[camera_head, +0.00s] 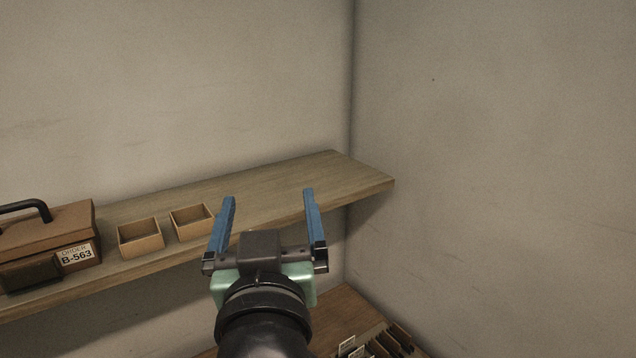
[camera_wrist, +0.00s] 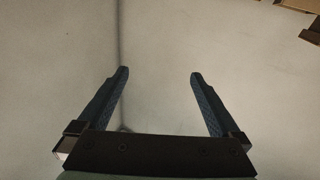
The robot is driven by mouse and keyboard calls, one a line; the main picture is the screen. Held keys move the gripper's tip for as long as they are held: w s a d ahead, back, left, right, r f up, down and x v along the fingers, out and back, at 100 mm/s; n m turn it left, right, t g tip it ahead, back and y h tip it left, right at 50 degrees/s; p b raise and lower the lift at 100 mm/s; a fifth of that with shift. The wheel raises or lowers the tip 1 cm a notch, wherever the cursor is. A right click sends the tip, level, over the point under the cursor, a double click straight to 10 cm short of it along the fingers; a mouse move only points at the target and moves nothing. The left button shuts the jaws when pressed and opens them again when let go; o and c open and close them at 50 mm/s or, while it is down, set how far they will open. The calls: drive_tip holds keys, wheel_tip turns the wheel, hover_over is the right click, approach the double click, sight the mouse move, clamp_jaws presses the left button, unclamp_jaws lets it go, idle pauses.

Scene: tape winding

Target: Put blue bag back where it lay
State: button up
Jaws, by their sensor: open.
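My gripper (camera_head: 268,195) is open and empty in the head view, with its two blue fingers spread wide in front of the shelf. In the wrist view my gripper (camera_wrist: 158,75) also shows open, with only bare wall between the fingers. No blue bag shows in either view. The wooden shelf (camera_head: 300,180) runs along the back wall to the corner, and its right part is bare.
A brown case (camera_head: 50,225) with a black handle and a label "B-563" stands on the shelf at left. Two small open boxes, one (camera_head: 140,240) beside the other (camera_head: 192,224), stand right of it. A lower surface (camera_head: 340,310) holds several dark items with tags.

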drive_tip(key=s+d+r+t, duration=0.1)
drive_tip(key=s+r+t, duration=0.1)
drive_tip(key=s+r, duration=0.2)
drive_tip(key=s+d+r+m+t+h, duration=0.1)
drive_tip(key=s+d+r+t, duration=0.1)
drive_tip(key=r, duration=0.8)
drive_tip(key=s+d+r+m+t+h, duration=0.1)
drive_tip(key=s+d+r+t, duration=0.1)
drive_tip(key=s+r+t, duration=0.2)
wheel_tip(320, 180, up, 4)
drive_tip(key=shift+s+d+f, duration=0.15)
drive_tip(key=shift+s+f, duration=0.05)
drive_tip(key=shift+s, duration=0.9)
wheel_tip(320, 180, down, 10)
drive_tip(key=b, duration=0.9)
drive_tip(key=shift+r, duration=0.25)
